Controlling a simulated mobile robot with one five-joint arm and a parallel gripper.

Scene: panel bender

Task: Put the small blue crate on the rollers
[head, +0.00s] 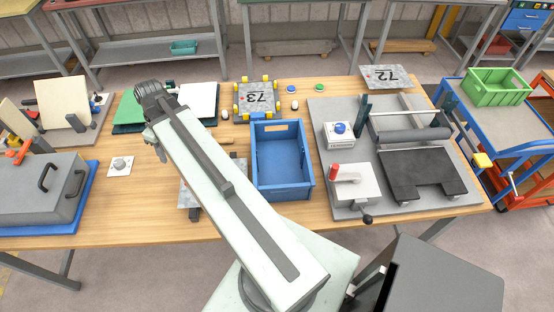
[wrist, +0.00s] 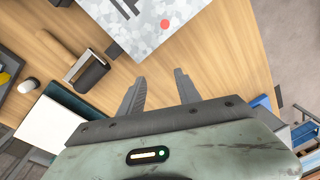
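The blue crate (head: 283,190) stands upright on the wooden table in the head view, open at the top, with a blue inside that looks empty. A grey roller (head: 412,136) lies across the grey base plate of a bending device to its right; whether this is the task's rollers I cannot tell. My gripper shows in the wrist view (wrist: 160,77) with its two fingers apart and nothing between them. In the head view my arm reaches up left of the crate, and the gripper is not clear there. It is apart from the crate.
A plate marked 73 (head: 260,98) with yellow corner pieces lies behind the crate. A plate marked 72 (head: 388,76) is at the back right. A grey box (head: 40,193) stands on the left. A green crate (head: 497,88) sits on a blue cart at the right.

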